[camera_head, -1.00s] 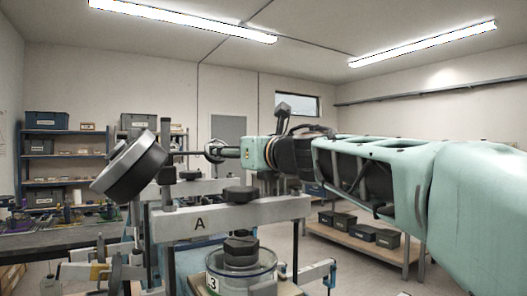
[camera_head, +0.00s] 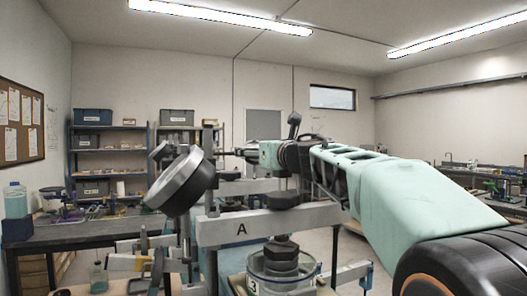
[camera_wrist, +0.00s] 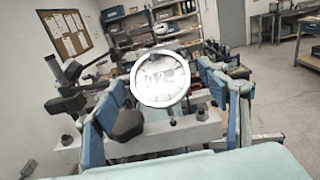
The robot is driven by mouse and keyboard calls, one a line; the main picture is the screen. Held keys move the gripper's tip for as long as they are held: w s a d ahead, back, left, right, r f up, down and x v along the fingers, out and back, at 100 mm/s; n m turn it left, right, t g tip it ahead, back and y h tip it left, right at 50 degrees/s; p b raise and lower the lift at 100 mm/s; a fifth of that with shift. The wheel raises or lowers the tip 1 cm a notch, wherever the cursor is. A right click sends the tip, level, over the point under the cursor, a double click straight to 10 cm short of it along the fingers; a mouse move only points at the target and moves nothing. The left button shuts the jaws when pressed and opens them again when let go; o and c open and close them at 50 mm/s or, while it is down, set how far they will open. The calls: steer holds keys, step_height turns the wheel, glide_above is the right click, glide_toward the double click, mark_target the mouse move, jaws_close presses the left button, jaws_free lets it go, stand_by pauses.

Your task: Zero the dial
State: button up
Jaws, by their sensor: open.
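The round dial (camera_head: 182,182) has a dark body and pale rim and stands tilted on a post in the head view, its face mostly turned away. In the wrist view the dial (camera_wrist: 160,78) shows a pale face with dark marks too blurred to read. My gripper (camera_head: 240,152) is at the end of my outstretched arm, to the right of the dial in the head view. In the wrist view the blue fingers of my gripper (camera_wrist: 163,90) are spread, one on each side of the dial in the picture. Nothing is held; contact with the dial cannot be told.
A grey beam (camera_head: 265,229) marked A carries a black knob (camera_head: 284,200). Below it stands a clear round vessel (camera_head: 255,268) marked 3 with a black nut. A workbench (camera_head: 85,236) and shelves (camera_head: 108,152) are behind at left. Floor shows at the right.

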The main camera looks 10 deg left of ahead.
steer(key=shift+c, duration=0.4)
steer(key=c, duration=1.1)
steer(key=m+p, duration=0.1)
steer(key=m+t+h+p, duration=0.1)
steer(key=m+h, duration=0.1)
steer(key=shift+s+a+r+m+p, duration=0.1)
steer(key=shift+a+r+m+p, duration=0.1)
steer(key=shift+r+m+p, duration=0.15)
steer(key=shift+f+m+t+h+p, duration=0.25)
steer(key=shift+m+t+h+p, duration=0.25)
steer(key=shift+m+h+p, duration=0.65)
steer(key=shift+m+b, duration=0.35)
steer(key=shift+m, duration=0.05)
steer(key=o, duration=1.2)
steer(key=shift+s, duration=0.1)
steer(key=shift+v, duration=3.7)
